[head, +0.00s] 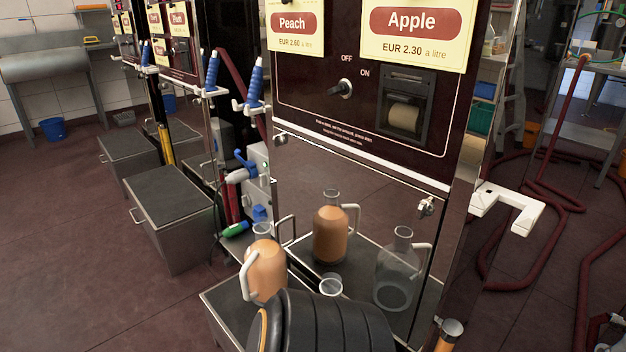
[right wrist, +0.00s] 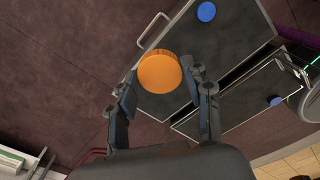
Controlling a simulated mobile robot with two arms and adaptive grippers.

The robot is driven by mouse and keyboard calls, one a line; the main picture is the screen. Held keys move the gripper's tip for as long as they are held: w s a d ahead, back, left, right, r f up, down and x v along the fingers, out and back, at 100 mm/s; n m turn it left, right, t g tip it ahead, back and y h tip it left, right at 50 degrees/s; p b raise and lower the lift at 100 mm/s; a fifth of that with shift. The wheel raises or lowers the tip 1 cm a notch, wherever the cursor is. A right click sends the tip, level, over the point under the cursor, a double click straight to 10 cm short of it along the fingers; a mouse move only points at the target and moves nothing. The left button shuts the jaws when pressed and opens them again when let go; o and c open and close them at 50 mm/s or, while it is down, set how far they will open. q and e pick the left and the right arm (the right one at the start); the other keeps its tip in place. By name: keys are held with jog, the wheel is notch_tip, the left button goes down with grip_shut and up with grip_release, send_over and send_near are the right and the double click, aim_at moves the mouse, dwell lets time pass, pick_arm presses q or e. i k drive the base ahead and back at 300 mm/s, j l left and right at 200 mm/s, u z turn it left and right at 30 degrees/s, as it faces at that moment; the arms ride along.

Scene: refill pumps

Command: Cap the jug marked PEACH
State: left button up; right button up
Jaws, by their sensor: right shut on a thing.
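A jug of orange liquid (head: 265,272) stands upright, its neck bare, on the box at the machine's foot. The PEACH sign (head: 292,28) is above it; no marking is readable on the jug. Beside it the neck of a second jug (head: 330,286) shows; my dark arm hides the rest. The jugs in the shiny front panel, one orange and one clear, look like reflections of these two. In the right wrist view my right gripper (right wrist: 160,82) is shut on an orange cap (right wrist: 160,73). My left gripper is out of view.
The machine's panel (head: 345,190) rises right behind the jugs. Blue nozzles (head: 255,90) and a green-tipped tap (head: 236,229) are left of it. Two blue discs, one (right wrist: 206,12) at the top, show in the wrist view. Open floor (head: 90,250) is at left.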

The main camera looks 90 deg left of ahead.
aim_at(263, 272)
jog(key=k+j+u, duration=0.1)
jog(key=k, duration=0.6)
jog(key=u, duration=2.65)
jog(key=i+l, duration=0.4)
